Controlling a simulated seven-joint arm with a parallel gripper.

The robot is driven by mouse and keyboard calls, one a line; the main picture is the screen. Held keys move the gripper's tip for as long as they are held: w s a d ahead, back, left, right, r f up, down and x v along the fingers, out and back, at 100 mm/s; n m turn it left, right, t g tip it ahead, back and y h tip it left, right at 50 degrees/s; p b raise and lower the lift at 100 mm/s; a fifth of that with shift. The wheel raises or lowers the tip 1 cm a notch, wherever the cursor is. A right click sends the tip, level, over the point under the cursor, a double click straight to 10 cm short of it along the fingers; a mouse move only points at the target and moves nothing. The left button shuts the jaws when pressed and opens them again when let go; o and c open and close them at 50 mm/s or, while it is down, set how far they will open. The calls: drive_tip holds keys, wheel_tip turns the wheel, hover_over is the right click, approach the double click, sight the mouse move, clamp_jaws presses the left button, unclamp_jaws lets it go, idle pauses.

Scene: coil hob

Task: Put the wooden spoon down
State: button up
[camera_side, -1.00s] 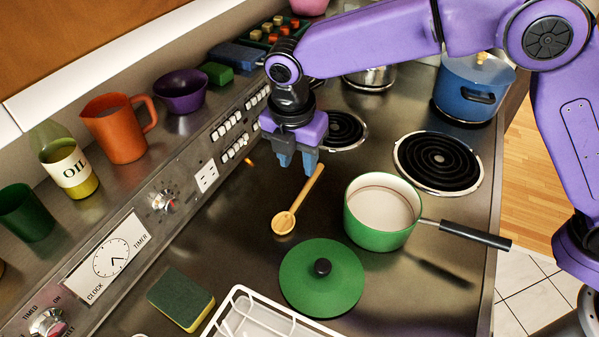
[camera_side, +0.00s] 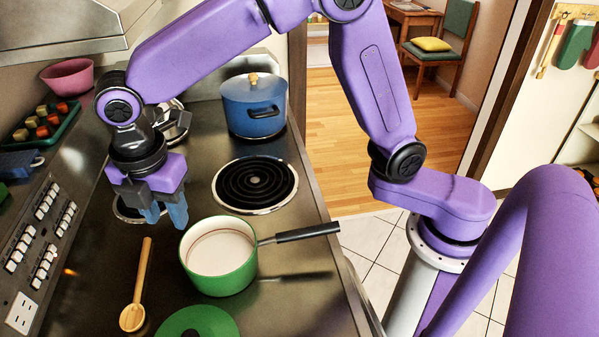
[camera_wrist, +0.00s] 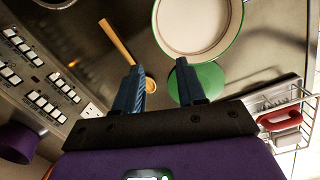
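The wooden spoon (camera_side: 138,285) lies on the dark hob top, left of the green pot (camera_side: 218,258), with its bowl toward the front. In the wrist view its handle (camera_wrist: 117,42) is clear, and its bowl is partly hidden behind the left finger. My gripper (camera_side: 165,212) is in the air beyond the handle's end, apart from the spoon. The wrist view shows my gripper (camera_wrist: 158,72) with its fingers spread and nothing between them.
The green lid (camera_side: 200,322) lies in front of the pot, whose black handle (camera_side: 308,232) points right. A coil burner (camera_side: 255,185) and a blue pot (camera_side: 253,105) are behind. The control panel (camera_side: 40,240) runs along the left. A white rack (camera_wrist: 285,110) shows in the wrist view.

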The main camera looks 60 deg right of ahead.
drive_tip(key=s+d+f+m, duration=0.1)
drive_tip(key=s+d+m, duration=0.4)
drive_tip(key=s+d, duration=0.5)
drive_tip(key=s+d+f+m+y, duration=0.1)
drive_tip(key=s+d+m, duration=0.4)
drive_tip(key=s+d, duration=0.6)
drive_tip(key=d, duration=0.5)
drive_tip(key=shift+s+g, duration=0.3)
drive_tip(key=shift+g, duration=0.1)
